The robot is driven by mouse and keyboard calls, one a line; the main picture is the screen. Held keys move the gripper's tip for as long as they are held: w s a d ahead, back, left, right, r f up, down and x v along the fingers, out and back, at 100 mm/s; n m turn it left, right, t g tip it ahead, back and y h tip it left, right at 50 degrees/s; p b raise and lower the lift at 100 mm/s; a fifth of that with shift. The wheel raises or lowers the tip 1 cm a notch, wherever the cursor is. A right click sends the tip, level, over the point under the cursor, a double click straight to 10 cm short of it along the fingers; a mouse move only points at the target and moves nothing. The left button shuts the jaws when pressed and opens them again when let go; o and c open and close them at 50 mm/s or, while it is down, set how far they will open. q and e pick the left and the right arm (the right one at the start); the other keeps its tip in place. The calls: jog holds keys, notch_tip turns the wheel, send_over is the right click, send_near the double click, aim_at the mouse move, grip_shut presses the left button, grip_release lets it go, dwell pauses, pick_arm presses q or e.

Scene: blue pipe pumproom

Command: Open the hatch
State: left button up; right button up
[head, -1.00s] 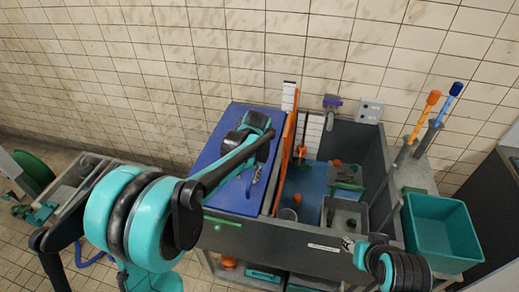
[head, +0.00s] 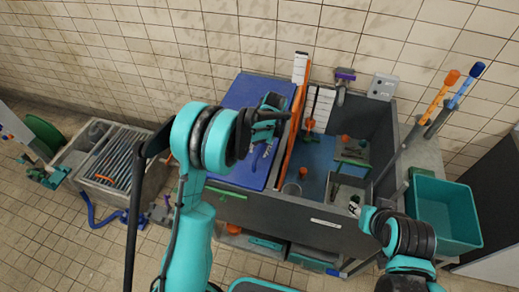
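A flat blue lid (head: 242,95) covers the left part of a grey tank (head: 290,212); it lies flat and looks closed, and I take it to be the hatch. An upright orange panel (head: 293,125) stands along its right edge. My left arm reaches over the lid, and my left gripper (head: 262,150) is low over its right half, near the orange panel. The fingers are small and partly hidden, so I cannot tell whether they touch the lid. My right gripper (head: 355,207) is at the tank's front right edge, small and partly hidden by its arm.
The tank's open right part holds a grey inner box (head: 345,192) and small orange items. A teal bin (head: 445,212) stands at the right, with orange and blue handled tools (head: 455,90) behind it. A grey crate of rods (head: 115,160) is on the floor at left.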

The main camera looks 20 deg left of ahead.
pick_arm(q)
grip_shut()
